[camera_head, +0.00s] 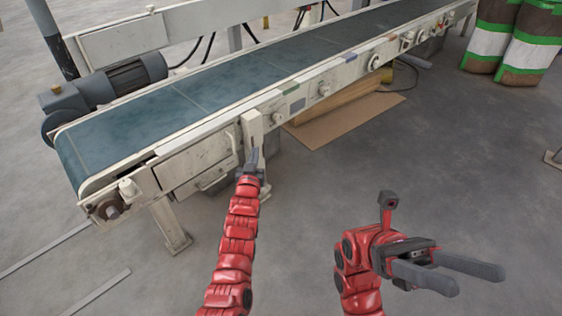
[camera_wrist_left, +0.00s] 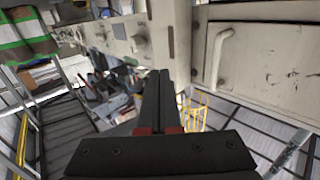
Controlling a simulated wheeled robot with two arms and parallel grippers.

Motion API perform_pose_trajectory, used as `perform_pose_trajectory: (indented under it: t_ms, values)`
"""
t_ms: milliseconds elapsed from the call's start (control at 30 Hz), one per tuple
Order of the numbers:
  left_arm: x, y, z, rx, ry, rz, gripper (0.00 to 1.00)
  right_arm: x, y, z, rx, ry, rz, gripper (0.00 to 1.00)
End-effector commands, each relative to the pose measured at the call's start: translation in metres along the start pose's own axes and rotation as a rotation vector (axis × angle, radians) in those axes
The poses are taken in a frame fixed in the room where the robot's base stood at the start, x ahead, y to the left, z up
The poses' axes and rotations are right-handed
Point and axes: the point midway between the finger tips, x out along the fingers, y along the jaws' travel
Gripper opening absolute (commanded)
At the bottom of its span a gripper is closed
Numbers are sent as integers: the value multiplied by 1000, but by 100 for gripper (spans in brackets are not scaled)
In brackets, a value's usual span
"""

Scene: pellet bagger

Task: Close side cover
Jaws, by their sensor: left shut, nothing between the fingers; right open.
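The side cover (camera_head: 192,163) is a worn cream panel with a bar handle (camera_head: 214,181) on the near side of the conveyor, towards its left end. It looks about flush with the frame; I cannot tell if a small gap remains. In the left wrist view the cover (camera_wrist_left: 265,65) fills the upper right, with its handle (camera_wrist_left: 218,52) upright. My left gripper (camera_head: 253,156) is shut and empty, just right of the cover, in front of a cream leg post. Its shut fingers (camera_wrist_left: 156,85) point at the frame. My right gripper (camera_head: 479,281) is open and empty, low at the right.
The conveyor (camera_head: 190,95) has a teal belt and a motor (camera_head: 125,78) at the left. Knobs and buttons line its near rail. A cardboard sheet (camera_head: 345,122) lies on the floor beneath. Brown bags (camera_head: 525,50) stand at the upper right. The floor in front is mostly clear.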

Motion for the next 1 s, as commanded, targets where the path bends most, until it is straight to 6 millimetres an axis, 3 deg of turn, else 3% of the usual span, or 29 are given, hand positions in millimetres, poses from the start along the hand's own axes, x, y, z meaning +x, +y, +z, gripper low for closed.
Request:
perform_pose_trajectory:
  t_ms: [500, 1000]
  values:
    - [-40, 64, 2, -5, -1, -3, 0, 19, 9, -17, 21, 139, 73, 60]
    - [-46, 76, -1, -2, 0, -3, 0, 26, 14, -22, 29, 187, 102, 60]
